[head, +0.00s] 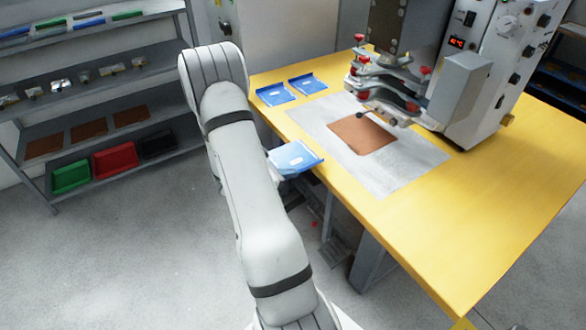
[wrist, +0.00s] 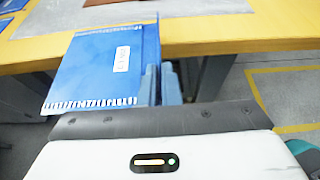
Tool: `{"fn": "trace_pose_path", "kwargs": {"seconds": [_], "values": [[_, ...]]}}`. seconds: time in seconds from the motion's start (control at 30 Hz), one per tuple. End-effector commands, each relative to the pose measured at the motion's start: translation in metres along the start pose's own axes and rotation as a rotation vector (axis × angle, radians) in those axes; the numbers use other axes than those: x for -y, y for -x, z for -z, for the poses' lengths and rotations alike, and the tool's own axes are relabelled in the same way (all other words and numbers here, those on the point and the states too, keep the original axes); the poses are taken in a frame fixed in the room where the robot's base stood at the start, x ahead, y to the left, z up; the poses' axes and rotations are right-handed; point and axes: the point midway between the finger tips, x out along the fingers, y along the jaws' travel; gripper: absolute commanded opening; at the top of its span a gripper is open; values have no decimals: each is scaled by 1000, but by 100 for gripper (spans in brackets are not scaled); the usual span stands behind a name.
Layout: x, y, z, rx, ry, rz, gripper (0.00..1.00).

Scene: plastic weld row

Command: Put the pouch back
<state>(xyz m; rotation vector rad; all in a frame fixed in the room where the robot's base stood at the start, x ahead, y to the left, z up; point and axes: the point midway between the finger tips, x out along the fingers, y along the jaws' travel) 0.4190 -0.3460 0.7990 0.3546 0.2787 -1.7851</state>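A flat blue pouch (head: 295,157) with a white label is off the near left edge of the yellow table, in the air. In the wrist view the same pouch (wrist: 88,68) shows its white label and pale serrated edges, with its right edge at my gripper's fingers (wrist: 164,84). The fingers are close together and appear shut on that edge. In the head view my arm hides the fingers. Two more blue pouches, one (head: 275,95) left and one (head: 307,84) right, lie side by side at the table's far left corner.
The yellow table (head: 430,240) carries a pale mat (head: 408,165) with a brown sheet (head: 361,134), under a welding machine (head: 465,85) with red-knobbed clamps. A grey shelf (head: 100,95) at left holds trays, brown sheets, small parts, and green, red and black bins. The table's front is clear.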

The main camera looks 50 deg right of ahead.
Motion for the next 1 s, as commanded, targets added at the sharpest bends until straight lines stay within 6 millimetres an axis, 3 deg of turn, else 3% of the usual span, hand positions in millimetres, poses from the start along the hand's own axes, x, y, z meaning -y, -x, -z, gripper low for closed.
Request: {"fn": "trace_pose_path", "kwargs": {"seconds": [1.0], "values": [[-1,115,47,0,2,-7,0]]}}
